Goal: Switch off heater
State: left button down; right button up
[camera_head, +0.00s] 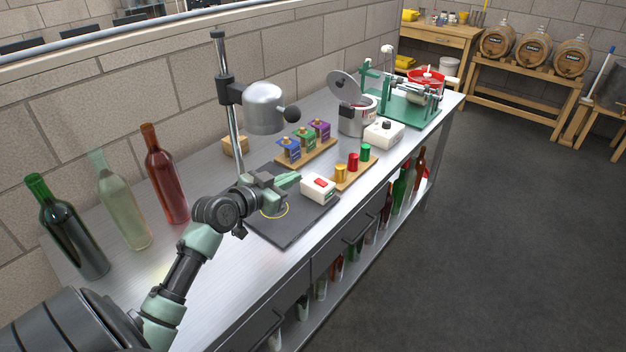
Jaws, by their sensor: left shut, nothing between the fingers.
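A white box with a red rocker switch (318,187) sits at the right edge of a dark mat on the steel bench. Another white box with a dark knob (384,132) stands farther back, beside a metal pot with its lid raised (354,117). I cannot tell for sure which box belongs to the heater. My left gripper (297,177) is shut and empty, just left of the red-switch box and above the mat. Whether its fingertips touch the box cannot be told. My right gripper is out of view.
A post with a grey metal head (264,108) rises behind my left gripper. Small coloured blocks (305,140) and coloured cylinders (353,162) stand on wooden trays beyond it. Several bottles (166,174) stand at the left. A green-based machine (405,105) is at the far end.

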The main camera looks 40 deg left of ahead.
pick_arm(q)
jog(key=shift+f, duration=0.1)
jog(key=b, duration=0.4)
send_over(313, 187)
jog(key=f, duration=0.2)
jog(key=shift+d+f, duration=0.35)
jog(key=shift+f, duration=0.05)
notch_tip(313, 187, down, 3)
jog(key=b, duration=0.2)
jog(key=shift+a+r+b, duration=0.15)
jog(key=shift+b, duration=0.15)
jog(key=shift+a+f+b, duration=0.15)
jog(key=shift+f+b, duration=0.25)
jog(key=shift+f, duration=0.05)
jog(key=shift+s, duration=0.1)
